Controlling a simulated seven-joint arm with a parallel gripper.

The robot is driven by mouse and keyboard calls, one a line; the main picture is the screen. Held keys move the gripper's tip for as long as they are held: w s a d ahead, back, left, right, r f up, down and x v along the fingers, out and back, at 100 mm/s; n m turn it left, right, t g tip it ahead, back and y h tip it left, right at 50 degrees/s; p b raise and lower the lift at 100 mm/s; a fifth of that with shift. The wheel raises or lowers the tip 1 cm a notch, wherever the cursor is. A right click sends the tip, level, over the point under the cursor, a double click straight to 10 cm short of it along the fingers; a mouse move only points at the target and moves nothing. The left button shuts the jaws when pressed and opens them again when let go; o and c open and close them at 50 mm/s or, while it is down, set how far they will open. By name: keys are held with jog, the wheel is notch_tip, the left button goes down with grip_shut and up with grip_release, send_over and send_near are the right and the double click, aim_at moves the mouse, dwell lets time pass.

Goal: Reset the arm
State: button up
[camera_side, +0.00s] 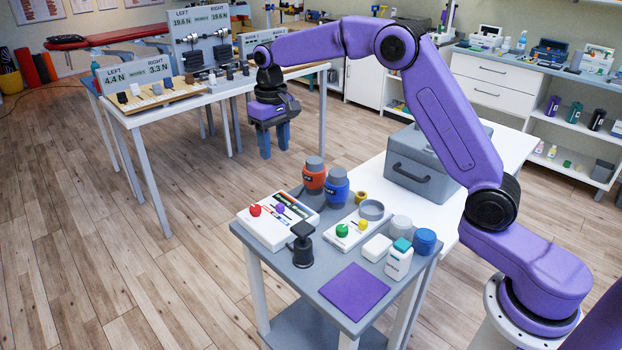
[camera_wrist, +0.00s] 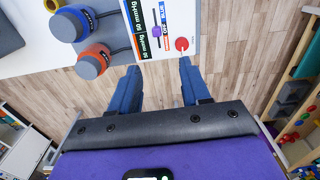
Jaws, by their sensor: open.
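My purple arm (camera_side: 440,120) reaches up and over to the left in the side view. My gripper (camera_side: 274,148) hangs from its end, fingers pointing down, beyond the far edge of the small grey table (camera_side: 318,305). In the wrist view my gripper (camera_wrist: 158,82) shows two blue fingers set apart with only wooden floor between them. They hold nothing. A white panel with a red knob (camera_wrist: 182,43) lies beyond the fingertips.
The grey table also carries a purple pad (camera_side: 354,291), a black stand (camera_side: 301,245), a white bottle (camera_side: 398,262) and several small items. A grey case (camera_side: 424,165) sits on the white table behind. A measuring table (camera_side: 170,104) stands at the left.

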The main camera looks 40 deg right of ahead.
jog(key=s+a+r+n, duration=0.1)
jog(key=s+a+n, duration=0.2)
jog(key=s, duration=0.7)
jog(key=s+a+r+n, duration=0.1)
jog(key=s+a+n, duration=0.2)
jog(key=s, duration=0.6)
jog(key=s+d+f+n, duration=0.1)
jog(key=s+d+n, duration=0.2)
jog(key=s, duration=0.8)
jog(key=s+d+f+n, duration=0.2)
jog(key=s+d, duration=0.3)
jog(key=s, duration=0.7)
jog(key=shift+d+f+n, duration=0.2)
jog(key=shift+f+n, duration=0.05)
jog(key=shift+n, duration=0.35)
jog(key=shift+w, duration=0.1)
